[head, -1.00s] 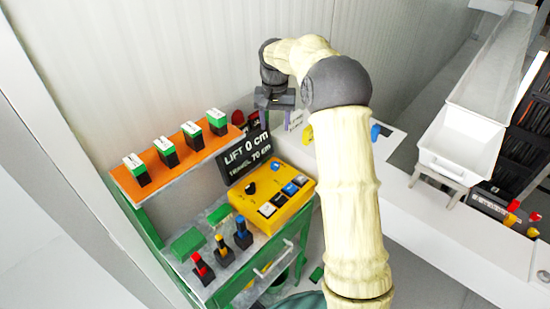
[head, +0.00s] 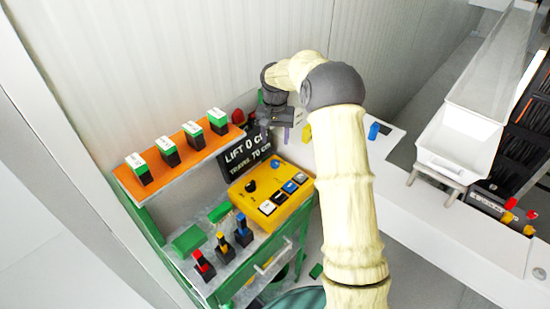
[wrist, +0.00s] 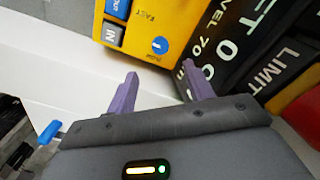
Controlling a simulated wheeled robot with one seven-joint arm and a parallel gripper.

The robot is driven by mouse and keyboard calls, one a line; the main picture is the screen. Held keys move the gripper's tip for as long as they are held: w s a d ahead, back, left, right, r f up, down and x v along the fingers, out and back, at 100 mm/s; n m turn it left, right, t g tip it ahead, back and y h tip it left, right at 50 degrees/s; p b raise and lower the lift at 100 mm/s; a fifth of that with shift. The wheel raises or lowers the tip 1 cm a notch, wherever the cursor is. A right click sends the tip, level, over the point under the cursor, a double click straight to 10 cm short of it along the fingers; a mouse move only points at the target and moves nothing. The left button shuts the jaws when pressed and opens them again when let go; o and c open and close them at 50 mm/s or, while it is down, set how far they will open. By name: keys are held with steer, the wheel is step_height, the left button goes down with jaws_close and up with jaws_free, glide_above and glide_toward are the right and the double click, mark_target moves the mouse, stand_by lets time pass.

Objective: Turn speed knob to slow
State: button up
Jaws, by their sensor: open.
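The speed knob (head: 275,163) is a small blue round knob at the far corner of the yellow control box (head: 264,212). In the wrist view the blue knob (wrist: 159,45) shows a white pointer mark, with FAST lettering above it and small lettering, hard to read, below it. My gripper (head: 277,130) is above and behind the box's far end. In the wrist view my gripper (wrist: 160,76) has its two purple fingers apart and empty, and the knob appears just beyond the gap between them, with no visible contact.
A black display sign (head: 248,155) stands close beside the box, and a black LIMIT sign (wrist: 287,58) is near the right finger. The box also has a black knob (head: 250,186) and several buttons. Coloured levers (head: 243,232) stand in front. An orange shelf (head: 190,160) is at left.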

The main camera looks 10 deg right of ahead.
mark_target(275, 162)
step_height(275, 162, down, 10)
steer(key=shift+f+p, duration=0.2)
steer(key=shift+p, duration=0.9)
steer(key=c, duration=1)
steer(key=shift+o, duration=0.2)
